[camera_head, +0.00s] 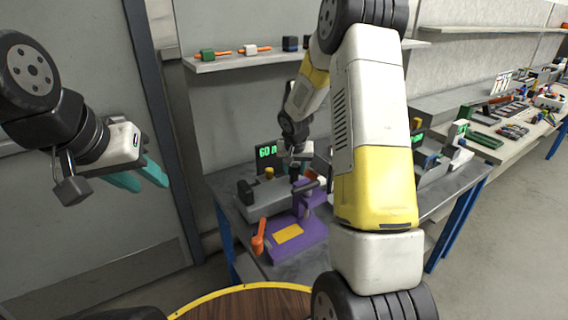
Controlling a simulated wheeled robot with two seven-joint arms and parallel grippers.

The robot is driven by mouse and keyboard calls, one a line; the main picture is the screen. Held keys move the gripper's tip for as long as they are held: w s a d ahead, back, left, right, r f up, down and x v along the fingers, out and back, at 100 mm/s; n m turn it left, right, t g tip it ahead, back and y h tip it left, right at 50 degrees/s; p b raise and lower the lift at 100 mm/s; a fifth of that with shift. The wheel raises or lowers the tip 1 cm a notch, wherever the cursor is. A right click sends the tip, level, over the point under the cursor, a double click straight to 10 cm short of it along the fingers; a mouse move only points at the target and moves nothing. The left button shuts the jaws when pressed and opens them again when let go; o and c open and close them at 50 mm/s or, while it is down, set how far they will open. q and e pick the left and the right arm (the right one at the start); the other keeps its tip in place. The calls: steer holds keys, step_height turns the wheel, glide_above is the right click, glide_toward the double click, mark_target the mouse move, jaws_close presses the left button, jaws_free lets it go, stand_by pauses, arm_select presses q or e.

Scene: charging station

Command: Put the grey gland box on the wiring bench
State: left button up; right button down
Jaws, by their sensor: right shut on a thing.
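My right gripper (296,158) is over the near metal bench, beside a green-lit display, pointing down. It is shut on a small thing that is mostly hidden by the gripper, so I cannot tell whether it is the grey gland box. I cannot pick out that box elsewhere with certainty. My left gripper (142,176), with teal fingers, hangs at the left in front of a grey door, its fingers apart and empty. A long bench (539,143) with blue legs and many small parts runs along the right; no label shows which bench is the wiring bench.
The near bench (313,263) carries a purple press (305,240) with an orange handle and a grey tester (268,202). My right arm covers the bench's middle.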

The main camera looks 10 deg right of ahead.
steer(key=shift+f, duration=0.3)
steer(key=c, duration=0.9)
jaws_free()
